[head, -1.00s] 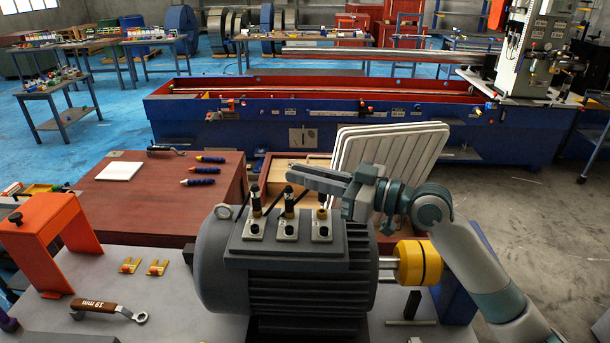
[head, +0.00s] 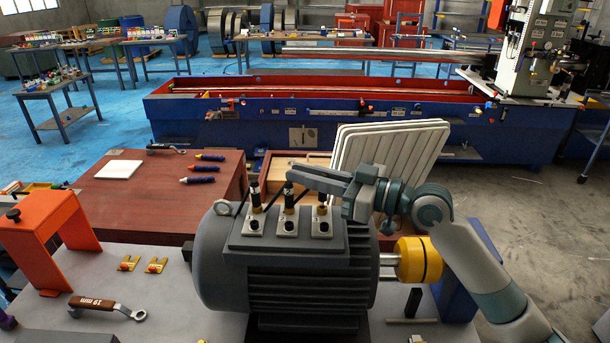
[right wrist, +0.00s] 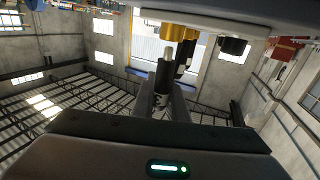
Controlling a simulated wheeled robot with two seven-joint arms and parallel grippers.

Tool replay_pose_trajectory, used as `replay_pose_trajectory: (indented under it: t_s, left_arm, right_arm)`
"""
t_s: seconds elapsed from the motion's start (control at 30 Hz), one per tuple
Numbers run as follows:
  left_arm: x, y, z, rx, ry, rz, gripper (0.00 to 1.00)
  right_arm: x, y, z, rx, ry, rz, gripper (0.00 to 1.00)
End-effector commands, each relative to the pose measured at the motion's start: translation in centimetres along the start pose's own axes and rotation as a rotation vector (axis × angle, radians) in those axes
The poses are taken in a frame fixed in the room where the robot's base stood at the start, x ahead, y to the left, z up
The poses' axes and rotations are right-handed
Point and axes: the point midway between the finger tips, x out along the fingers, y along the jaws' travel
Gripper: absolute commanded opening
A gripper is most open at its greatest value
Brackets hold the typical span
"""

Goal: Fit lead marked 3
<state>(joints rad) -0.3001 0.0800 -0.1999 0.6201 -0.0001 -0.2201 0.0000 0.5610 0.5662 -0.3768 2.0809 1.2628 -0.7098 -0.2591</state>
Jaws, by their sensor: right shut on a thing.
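The grey motor (head: 290,278) stands on the bench with three terminals on its top plate. A black lead end with a brass part stands upright at the left terminal (head: 256,222). Another dark lead end (head: 288,193) stands at the middle terminal, just below my right fingertips. Brass shows at the right terminal (head: 322,222), partly hidden by my gripper. My right gripper (head: 292,173) reaches in from the right above the terminals. My left gripper is out of view.
An orange bracket (head: 45,235), a 19 mm wrench (head: 105,308) and two yellow clips (head: 143,264) lie left of the motor. White ribbed panels (head: 390,145) stand behind my right gripper.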

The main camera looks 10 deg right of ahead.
Motion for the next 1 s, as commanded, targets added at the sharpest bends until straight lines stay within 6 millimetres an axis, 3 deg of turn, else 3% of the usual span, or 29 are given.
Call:
replay_pose_trajectory:
  t_s: [0.1,0.13,0.2,0.83,0.87,0.9,1.0]
  left_arm:
    - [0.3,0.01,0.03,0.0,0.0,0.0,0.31]
    - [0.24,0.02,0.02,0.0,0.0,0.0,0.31]
    - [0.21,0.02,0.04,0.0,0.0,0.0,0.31]
    - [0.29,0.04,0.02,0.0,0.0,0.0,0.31]
    - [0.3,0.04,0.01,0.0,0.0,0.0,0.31]
    - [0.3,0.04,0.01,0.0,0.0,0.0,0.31]
    - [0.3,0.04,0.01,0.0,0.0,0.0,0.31]
  right_arm:
    - [0.03,-0.08,0.77,0.003,-0.01,-0.002,0.0]
    - [0.03,-0.09,0.73,0.003,-0.011,-0.002,0.17]
    - [0.05,-0.13,0.8,0.003,-0.013,-0.003,0.34]
    - [0.1,-0.39,1.27,0.008,-0.019,-0.009,0.34]
    - [0.1,-0.39,1.28,0.008,-0.019,-0.009,0.27]
    - [0.1,-0.38,1.29,0.008,-0.019,-0.009,0.31]
    - [0.1,-0.37,1.3,0.008,-0.019,-0.008,0.31]
